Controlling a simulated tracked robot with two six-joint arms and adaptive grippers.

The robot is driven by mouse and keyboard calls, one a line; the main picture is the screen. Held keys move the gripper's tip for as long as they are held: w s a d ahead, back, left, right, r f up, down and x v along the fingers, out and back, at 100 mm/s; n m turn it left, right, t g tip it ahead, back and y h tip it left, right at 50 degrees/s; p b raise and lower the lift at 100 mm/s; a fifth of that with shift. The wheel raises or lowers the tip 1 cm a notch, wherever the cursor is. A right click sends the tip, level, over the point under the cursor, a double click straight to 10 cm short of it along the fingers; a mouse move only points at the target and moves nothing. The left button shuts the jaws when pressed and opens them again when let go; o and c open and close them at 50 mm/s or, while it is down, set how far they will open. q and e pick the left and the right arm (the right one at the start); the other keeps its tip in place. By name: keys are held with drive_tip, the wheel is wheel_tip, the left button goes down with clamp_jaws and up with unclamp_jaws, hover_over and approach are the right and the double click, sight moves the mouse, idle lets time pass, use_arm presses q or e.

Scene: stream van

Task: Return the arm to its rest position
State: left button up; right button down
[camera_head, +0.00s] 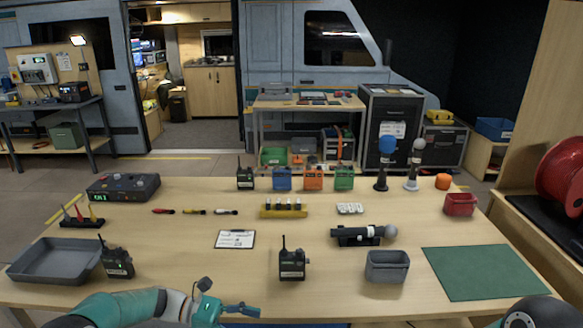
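My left arm comes in from the lower left, with its teal links along the table's front edge. My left gripper (240,309) points right at the front edge, low in the view. Its fingers are small and seen from the side, so I cannot tell whether they are open or shut. No object shows in it. Only a dark rounded part of my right arm shows at the lower right corner; my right gripper is out of view.
On the wooden table (310,215), a radio (292,262), grey bin (387,266), grey tray (57,259) and second radio (117,262) stand near the front. A microphone (362,234) lies on a cradle. A green mat (482,272) leaves clear room at right.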

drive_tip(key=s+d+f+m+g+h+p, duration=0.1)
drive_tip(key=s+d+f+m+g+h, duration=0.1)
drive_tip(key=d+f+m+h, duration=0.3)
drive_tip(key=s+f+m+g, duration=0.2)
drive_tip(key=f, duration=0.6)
use_arm(q)
drive_tip(key=s+a+f+m+y, duration=0.1)
drive_tip(key=s+f+m+y, duration=0.3)
drive_tip(key=s+f, duration=0.45)
drive_tip(key=s+f+m+y, duration=0.4)
drive_tip(key=s+f, duration=0.1)
drive_tip(key=s, duration=0.6)
drive_tip(key=s+a+f+m+y, duration=0.1)
drive_tip(key=s+f+m+y, duration=0.3)
drive_tip(key=s+f, duration=0.45)
drive_tip(key=w+m, duration=0.1)
drive_tip(key=r+m+t, duration=0.1)
drive_tip(key=w+m+t, duration=0.1)
drive_tip(key=shift+w+a+r+m, duration=0.2)
drive_tip(key=shift+w+r+m, duration=0.1)
drive_tip(key=shift+w+m, duration=0.1)
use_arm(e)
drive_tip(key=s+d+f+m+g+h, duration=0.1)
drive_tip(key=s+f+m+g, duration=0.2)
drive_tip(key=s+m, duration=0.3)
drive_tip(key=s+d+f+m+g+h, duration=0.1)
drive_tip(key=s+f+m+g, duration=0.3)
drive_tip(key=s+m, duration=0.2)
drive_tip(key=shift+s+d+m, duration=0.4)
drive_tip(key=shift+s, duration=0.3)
